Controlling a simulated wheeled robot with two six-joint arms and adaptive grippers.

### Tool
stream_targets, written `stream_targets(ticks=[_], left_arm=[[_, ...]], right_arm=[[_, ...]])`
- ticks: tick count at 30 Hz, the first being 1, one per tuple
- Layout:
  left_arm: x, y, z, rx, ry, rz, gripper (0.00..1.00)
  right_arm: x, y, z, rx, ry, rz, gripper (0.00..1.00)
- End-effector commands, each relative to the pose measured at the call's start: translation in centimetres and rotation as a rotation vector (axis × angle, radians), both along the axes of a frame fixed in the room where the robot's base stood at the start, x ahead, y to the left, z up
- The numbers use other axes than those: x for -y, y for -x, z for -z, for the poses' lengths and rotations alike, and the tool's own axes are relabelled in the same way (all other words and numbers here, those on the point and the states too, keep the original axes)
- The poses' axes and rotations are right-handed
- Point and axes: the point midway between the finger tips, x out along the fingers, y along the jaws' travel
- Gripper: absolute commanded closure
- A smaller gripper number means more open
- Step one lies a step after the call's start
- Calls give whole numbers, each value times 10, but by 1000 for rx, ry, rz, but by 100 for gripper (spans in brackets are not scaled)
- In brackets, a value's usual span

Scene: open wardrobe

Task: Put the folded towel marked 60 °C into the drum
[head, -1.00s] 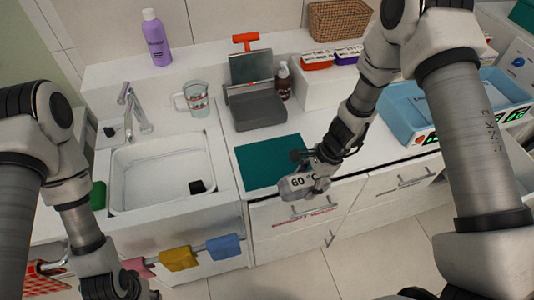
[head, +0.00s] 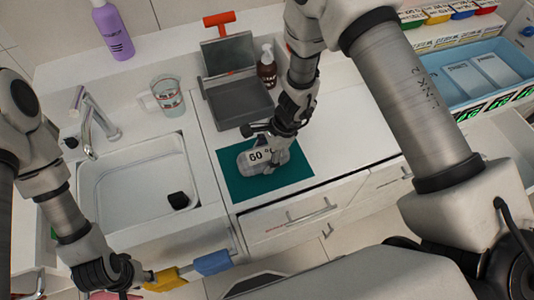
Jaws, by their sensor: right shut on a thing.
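The folded towel marked 60 °C (head: 258,158) is a small light grey bundle in the head view. My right gripper (head: 268,143) is shut on it and holds it at the teal mat (head: 290,186) on the counter. I cannot tell whether the towel touches the mat. My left gripper (head: 118,278) is low at the left, in front of the sink; its fingers are not clear. I cannot make out the drum in this view.
The sink (head: 95,180) with its tap is at the left, and a glass mug (head: 167,97) stands behind it. A grey scale-like device (head: 237,104) and a brown pump bottle (head: 267,68) are behind the mat. A blue tray (head: 457,66) lies at the right. Cloths hang along the front.

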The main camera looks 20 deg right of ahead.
Motion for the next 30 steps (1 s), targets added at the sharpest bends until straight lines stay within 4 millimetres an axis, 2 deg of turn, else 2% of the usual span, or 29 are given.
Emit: stream_targets(ticks=[8, 9, 10, 11, 20, 23, 24, 26, 30], left_arm=[[0, 0, 3, 1, 0, 0, 63], [0, 0, 2, 1, 0, 0, 63], [0, 0, 1, 1, 0, 0, 63], [0, 0, 1, 1, 0, 0, 63], [0, 0, 1, 1, 0, 0, 63], [0, 0, -6, 1, 0, 0, 63], [0, -1, -1, 2, 0, 0, 63], [0, 0, 2, 1, 0, 0, 63], [0, 0, 5, 1, 0, 0, 63]], right_arm=[[1, 0, 3, 1, 2, 1, 69], [1, 0, 2, 1, 2, 1, 16], [1, 0, 2, 1, 2, 1, 6], [1, 0, 1, 0, 2, 1, 2], [1, 0, 1, 0, 2, 1, 2], [1, 0, -6, 0, 2, 0, 2], [3, -1, -7, 2, 2, 2, 2], [7, -1, -16, 4, 2, 2, 2], [21, -2, -49, 6, 1, 1, 2]])
